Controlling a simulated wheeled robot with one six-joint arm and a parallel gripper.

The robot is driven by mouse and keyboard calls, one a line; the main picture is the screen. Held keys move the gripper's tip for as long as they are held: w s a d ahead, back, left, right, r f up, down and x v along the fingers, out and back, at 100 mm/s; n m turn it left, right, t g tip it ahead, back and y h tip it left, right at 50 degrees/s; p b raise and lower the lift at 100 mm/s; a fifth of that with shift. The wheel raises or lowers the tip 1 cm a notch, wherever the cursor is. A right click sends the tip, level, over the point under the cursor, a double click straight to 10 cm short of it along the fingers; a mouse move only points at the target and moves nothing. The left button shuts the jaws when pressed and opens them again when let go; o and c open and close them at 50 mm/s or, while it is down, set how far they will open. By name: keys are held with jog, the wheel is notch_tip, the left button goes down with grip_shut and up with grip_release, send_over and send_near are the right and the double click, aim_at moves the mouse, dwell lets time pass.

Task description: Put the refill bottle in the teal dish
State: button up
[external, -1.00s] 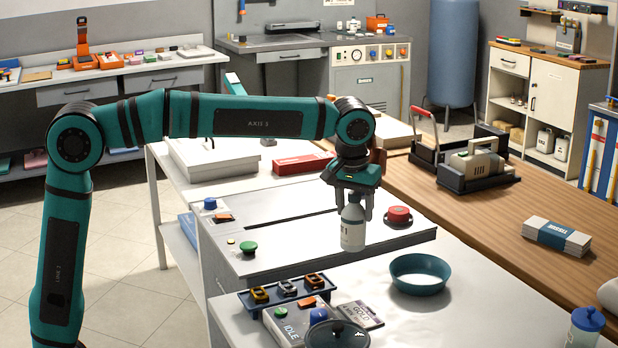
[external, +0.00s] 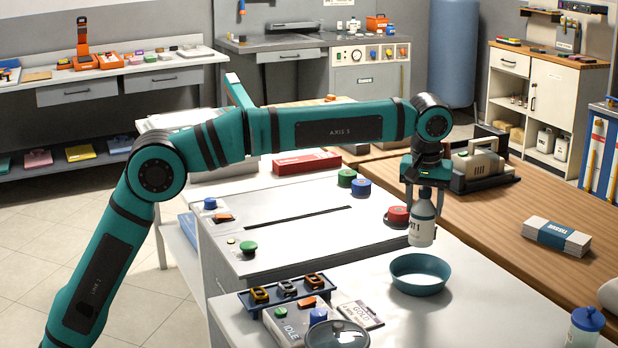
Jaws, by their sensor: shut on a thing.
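The refill bottle (external: 422,222) is white with a grey upper part and a dark-lettered label. My gripper (external: 423,196) is shut on it near its top and holds it upright in the air. The teal dish (external: 420,285) is a round, shallow bowl on the white table, and no object shows inside it. In the picture the bottle hangs just above the dish's back rim. I cannot tell how far apart they are in depth.
A red button (external: 397,215) sits just left of the bottle. A tray with small clips (external: 287,292), a grey control box and a card (external: 360,314) lie left of the dish. A blue-capped container (external: 585,326) stands at the front right. A tissue pack (external: 557,237) lies on the wooden counter.

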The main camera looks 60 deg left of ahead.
aim_at(423, 243)
jog(key=shift+w+d+f, duration=0.1)
jog(key=shift+w+d, duration=0.05)
jog(key=shift+w, duration=0.1)
jog(key=shift+f, duration=4.9)
jog(key=shift+f, duration=0.15)
jog(key=o, duration=1.2)
jog(key=shift+c, duration=0.2)
jog(key=r, duration=0.4)
jog(key=d+r, duration=0.1)
jog(key=r, duration=0.3)
jog(key=s+r, duration=0.1)
jog(key=r, duration=0.3)
jog(key=shift+s+d, duration=0.1)
jog(key=shift+d, duration=0.05)
